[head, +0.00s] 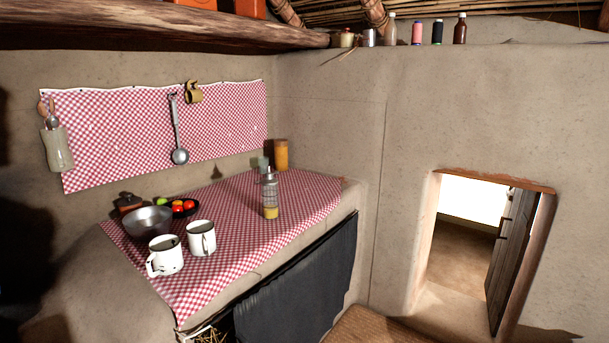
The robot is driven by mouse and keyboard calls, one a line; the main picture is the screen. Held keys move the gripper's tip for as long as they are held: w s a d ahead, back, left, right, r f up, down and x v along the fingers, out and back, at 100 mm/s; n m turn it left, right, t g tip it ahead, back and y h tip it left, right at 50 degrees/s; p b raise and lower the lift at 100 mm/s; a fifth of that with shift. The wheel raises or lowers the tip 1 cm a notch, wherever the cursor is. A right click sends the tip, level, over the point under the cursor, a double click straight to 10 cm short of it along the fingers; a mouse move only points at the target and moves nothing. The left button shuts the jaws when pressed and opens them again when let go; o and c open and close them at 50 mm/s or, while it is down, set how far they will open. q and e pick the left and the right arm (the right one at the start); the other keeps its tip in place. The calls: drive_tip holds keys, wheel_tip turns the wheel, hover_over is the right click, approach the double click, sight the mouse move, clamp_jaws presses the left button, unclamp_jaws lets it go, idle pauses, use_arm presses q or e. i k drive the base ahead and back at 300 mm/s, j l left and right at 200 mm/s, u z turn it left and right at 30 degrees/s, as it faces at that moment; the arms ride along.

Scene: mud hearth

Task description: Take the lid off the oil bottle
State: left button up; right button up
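A clear oil bottle (270,196) with yellow oil at its bottom stands upright on the right part of the checked cloth on the counter. A grey lid (269,171) appears to sit on its top; the fine detail is too small to tell. Neither of my grippers is in the head view. Nothing is seen touching the bottle.
Two white mugs (166,256), a metal bowl (149,220) and a dark plate of fruit (178,207) stand left of the bottle on the counter (265,238). An orange container (281,155) and a greenish cup (261,164) stand behind it. The cloth right of the bottle is clear.

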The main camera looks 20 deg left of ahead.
sight(268, 180)
drive_tip(key=i+l+u, duration=0.1)
drive_tip(key=i+u, duration=0.2)
drive_tip(key=i, duration=0.2)
drive_tip(key=i+l+u, duration=0.25)
drive_tip(key=i, duration=0.2)
drive_tip(key=i+l+u, duration=0.3)
drive_tip(key=i, duration=0.2)
drive_tip(key=j, duration=0.1)
